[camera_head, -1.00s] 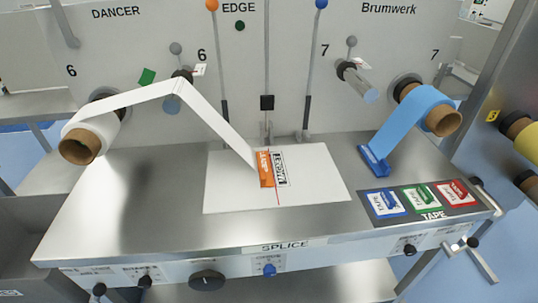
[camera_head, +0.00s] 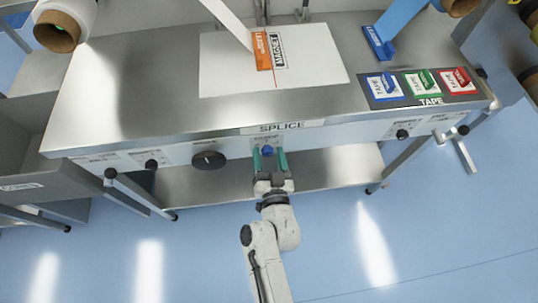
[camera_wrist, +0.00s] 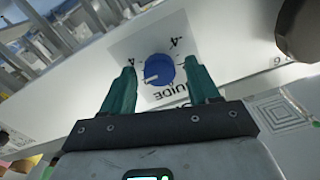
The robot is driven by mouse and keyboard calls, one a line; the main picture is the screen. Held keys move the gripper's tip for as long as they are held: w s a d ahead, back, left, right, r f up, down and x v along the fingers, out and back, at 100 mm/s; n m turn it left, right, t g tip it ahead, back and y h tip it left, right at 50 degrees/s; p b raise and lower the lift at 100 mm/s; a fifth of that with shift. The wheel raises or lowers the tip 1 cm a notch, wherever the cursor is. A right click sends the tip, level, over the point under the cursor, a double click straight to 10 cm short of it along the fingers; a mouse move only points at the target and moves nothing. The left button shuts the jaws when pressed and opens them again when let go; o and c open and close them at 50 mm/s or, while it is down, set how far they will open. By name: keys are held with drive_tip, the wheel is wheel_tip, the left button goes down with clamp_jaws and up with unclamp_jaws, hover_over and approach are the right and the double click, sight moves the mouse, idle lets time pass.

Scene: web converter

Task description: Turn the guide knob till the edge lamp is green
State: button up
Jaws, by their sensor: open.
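The guide knob (camera_head: 267,151) is a small blue knob on the front face of the bench, below the SPLICE label. In the wrist view the blue knob (camera_wrist: 159,68) sits on a white plate (camera_wrist: 150,45) marked GUIDE, with a white pointer line toward the left. My gripper (camera_head: 269,153) is open, its two teal fingers on either side of the knob. In the wrist view the fingers of my gripper (camera_wrist: 160,65) flank the knob with visible gaps; contact is not seen. The edge lamp is out of view now.
A larger black knob (camera_head: 208,160) is left of the guide knob. A lower shelf (camera_head: 200,185) runs beneath. The white splice plate (camera_head: 225,70) lies on the bench top (camera_head: 130,80).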

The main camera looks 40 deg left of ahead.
drive_tip(key=c, duration=1)
drive_tip(key=shift+c, duration=0.2)
drive_tip(key=shift+m, duration=0.3)
drive_tip(key=shift+w+m+b, duration=0.1)
drive_tip(key=shift+m+b, duration=0.35)
drive_tip(key=shift+m, duration=2.05)
drive_tip(key=o, duration=1)
drive_tip(key=shift+o, duration=0.2)
drive_tip(key=shift+d, duration=0.1)
